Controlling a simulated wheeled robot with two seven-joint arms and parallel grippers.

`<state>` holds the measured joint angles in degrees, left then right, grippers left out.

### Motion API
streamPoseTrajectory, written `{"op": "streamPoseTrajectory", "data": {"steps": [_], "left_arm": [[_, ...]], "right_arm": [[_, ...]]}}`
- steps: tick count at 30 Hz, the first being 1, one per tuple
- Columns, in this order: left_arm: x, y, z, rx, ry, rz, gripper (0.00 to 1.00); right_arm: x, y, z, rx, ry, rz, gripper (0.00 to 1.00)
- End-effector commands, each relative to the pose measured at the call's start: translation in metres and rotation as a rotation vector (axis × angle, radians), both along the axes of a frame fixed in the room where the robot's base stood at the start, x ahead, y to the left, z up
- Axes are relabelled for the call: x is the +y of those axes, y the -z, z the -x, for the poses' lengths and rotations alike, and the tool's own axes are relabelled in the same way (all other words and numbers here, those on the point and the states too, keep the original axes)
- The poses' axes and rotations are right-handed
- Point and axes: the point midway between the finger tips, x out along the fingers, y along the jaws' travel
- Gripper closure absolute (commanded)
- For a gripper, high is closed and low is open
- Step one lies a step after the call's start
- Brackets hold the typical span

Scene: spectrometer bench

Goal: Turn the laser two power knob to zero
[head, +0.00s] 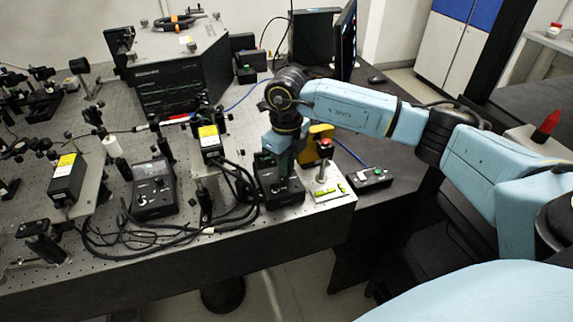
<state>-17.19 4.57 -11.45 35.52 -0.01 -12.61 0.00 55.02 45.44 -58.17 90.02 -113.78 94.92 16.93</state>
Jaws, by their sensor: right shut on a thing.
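Two black laser control boxes stand near the front of the perforated optical bench. The left box (153,197) has a small panel with controls on its top. My right gripper (284,174) points down onto the top of the right box (281,194), near the bench's front right corner. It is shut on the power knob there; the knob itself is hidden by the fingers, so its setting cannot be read. I cannot read any label telling which box is laser two. My left gripper is out of view.
Just right of the gripper stand a red-topped post (324,152) and a yellow object (319,133). A black switch strip (369,179) lies farther right. Loose black cables (150,238) run along the front. A large black spectrometer housing (180,75) stands behind.

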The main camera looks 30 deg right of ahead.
Motion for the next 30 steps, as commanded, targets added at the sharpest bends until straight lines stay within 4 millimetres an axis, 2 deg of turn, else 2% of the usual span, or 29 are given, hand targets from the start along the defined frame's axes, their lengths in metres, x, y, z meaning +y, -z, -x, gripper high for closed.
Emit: {"op": "streamPoseTrajectory", "data": {"steps": [9, 22, 23, 24, 27, 30], "left_arm": [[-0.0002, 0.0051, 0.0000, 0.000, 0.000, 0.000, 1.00], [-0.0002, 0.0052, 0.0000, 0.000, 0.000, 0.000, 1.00], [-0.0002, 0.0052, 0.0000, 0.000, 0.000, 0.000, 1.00], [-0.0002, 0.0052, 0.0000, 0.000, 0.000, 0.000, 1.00], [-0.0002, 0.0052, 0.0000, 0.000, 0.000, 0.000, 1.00], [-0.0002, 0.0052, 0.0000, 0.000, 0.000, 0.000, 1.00]], "right_arm": [[-0.0002, -0.0011, -0.0008, -0.003, -0.097, 0.000, 1.00], [-0.0002, -0.0017, -0.0009, -0.004, -0.107, 0.000, 1.00], [-0.0002, -0.0017, -0.0009, -0.004, -0.107, 0.000, 0.81], [-0.0002, -0.0016, -0.0009, -0.004, -0.107, 0.000, 0.75], [-0.0002, -0.0012, -0.0007, -0.003, -0.107, 0.000, 0.62], [-0.0001, -0.0009, -0.0005, -0.002, -0.107, 0.000, 0.61]]}}
